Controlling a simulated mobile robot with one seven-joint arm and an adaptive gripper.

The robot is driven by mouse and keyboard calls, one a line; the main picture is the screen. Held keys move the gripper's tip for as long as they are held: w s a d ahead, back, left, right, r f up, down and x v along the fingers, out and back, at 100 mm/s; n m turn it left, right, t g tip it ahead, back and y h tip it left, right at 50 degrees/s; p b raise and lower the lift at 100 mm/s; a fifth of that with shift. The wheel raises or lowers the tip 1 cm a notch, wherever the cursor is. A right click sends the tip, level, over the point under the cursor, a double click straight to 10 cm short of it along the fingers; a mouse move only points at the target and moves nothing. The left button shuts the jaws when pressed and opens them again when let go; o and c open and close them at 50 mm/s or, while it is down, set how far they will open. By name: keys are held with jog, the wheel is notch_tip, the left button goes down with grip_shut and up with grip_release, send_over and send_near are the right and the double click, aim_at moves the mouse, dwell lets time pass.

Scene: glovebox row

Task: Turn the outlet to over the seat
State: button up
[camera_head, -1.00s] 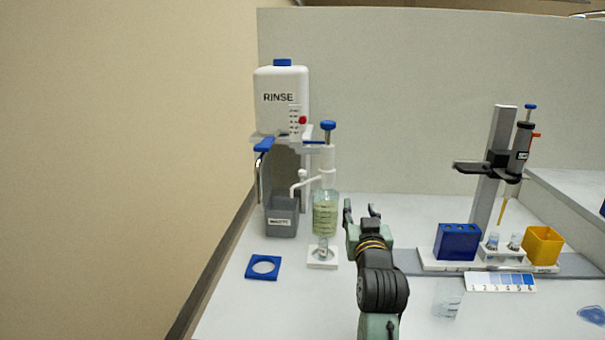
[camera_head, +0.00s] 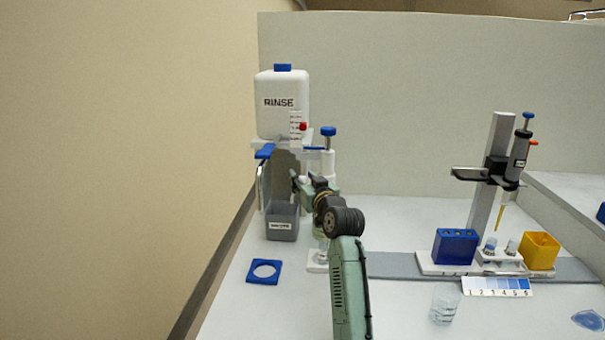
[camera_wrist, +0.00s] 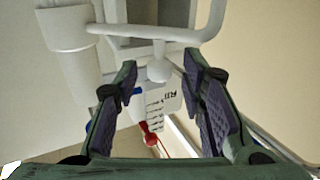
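The white outlet tube (camera_wrist: 170,34) runs across the top of the wrist view from the white dispenser body (camera_wrist: 72,45). A rounded white knob (camera_wrist: 158,70) hangs on it between my fingertips, with gaps on both sides. My gripper (camera_head: 302,182) is open at the dispenser, and its fingers also show apart in the wrist view (camera_wrist: 160,75). In the head view the dispenser's blue cap (camera_head: 328,131) shows, but my arm hides most of the outlet and bottle. A blue square seat with a round hole (camera_head: 252,272) lies flat on the table, front left of the dispenser.
A grey waste bin (camera_head: 282,224) stands behind my gripper, below the white RINSE bottle (camera_head: 283,105) on its shelf. A pipette stand (camera_head: 492,190), a blue block (camera_head: 455,246), a yellow cup (camera_head: 540,250) and a clear beaker (camera_head: 444,306) stand to the right.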

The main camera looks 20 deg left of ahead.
jog(key=shift+w+a, duration=0.45)
jog(key=shift+w, duration=0.05)
jog(key=shift+c, duration=0.4)
grip_shut()
